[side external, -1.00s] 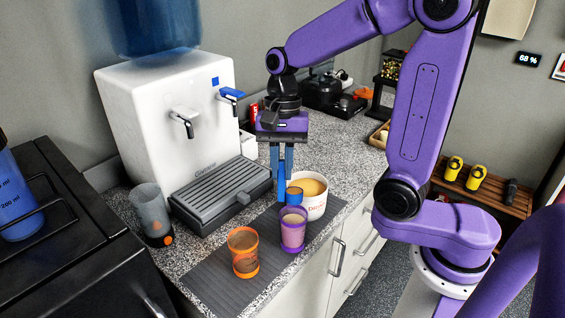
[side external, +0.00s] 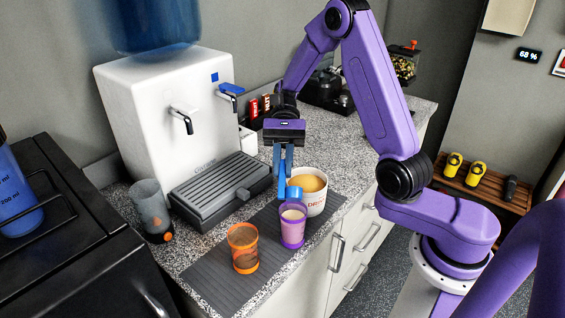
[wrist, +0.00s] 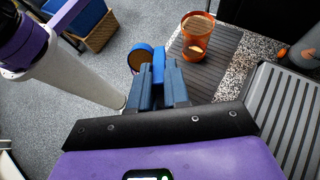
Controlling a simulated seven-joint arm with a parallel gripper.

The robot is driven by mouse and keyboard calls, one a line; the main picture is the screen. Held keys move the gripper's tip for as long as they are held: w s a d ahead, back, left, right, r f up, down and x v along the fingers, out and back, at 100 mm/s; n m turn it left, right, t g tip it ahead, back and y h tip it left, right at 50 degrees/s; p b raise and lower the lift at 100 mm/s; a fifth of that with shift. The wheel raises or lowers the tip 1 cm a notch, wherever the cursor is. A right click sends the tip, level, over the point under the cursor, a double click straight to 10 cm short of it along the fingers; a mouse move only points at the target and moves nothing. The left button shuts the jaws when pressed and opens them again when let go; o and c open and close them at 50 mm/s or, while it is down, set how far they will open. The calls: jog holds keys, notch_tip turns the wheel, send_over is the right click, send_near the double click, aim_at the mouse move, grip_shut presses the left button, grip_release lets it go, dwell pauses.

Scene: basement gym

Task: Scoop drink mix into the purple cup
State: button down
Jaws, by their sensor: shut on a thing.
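The purple cup (side external: 292,234) stands upright on the grey mat and shows pale contents. The white tub (side external: 315,205) of tan drink mix stands just behind and right of it. My gripper (side external: 283,188) is shut on a blue scoop (side external: 295,193), just above the purple cup's rim and in front of the tub. In the wrist view my gripper (wrist: 160,78) holds the scoop (wrist: 138,50), whose round end looks brownish inside; I cannot tell how much mix it holds.
An orange cup (side external: 243,260) with brown contents stands left of the purple cup on the mat (side external: 205,278). A grey tumbler (side external: 148,203) stands farther left. The white dispenser (side external: 160,115) and its drip tray (side external: 215,195) stand behind. The counter's edge is close at the front.

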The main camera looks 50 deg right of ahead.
aim_at(282, 182)
jog(key=shift+w+d+f+g+y, duration=0.15)
jog(key=shift+d+f+g+y, duration=0.05)
jog(key=shift+f+g+y, duration=0.5)
jog(key=shift+w+d+f+g+y, duration=0.2)
jog(key=shift+f+g+y, duration=0.35)
jog(key=shift+y, duration=0.25)
jog(key=s+a+r+n+h, duration=0.1)
jog(key=h, duration=0.1)
jog(key=s+a+r+n+t+h, duration=0.1)
jog(key=r+n+h, duration=0.1)
jog(key=h, duration=0.1)
jog(key=s+a+r+n+h, duration=0.1)
jog(key=a+h, duration=0.1)
jog(key=shift+s+r+h, duration=0.15)
jog(key=shift+r+h, duration=0.15)
jog(key=s+a+r+n+t+h, duration=0.3)
jog(key=r+n+t+h, duration=0.2)
jog(key=r+n+t, duration=0.1)
jog(key=shift+s+a+r+t, duration=0.2)
jog(key=shift+r+t, duration=0.25)
jog(key=shift+t, duration=0.9)
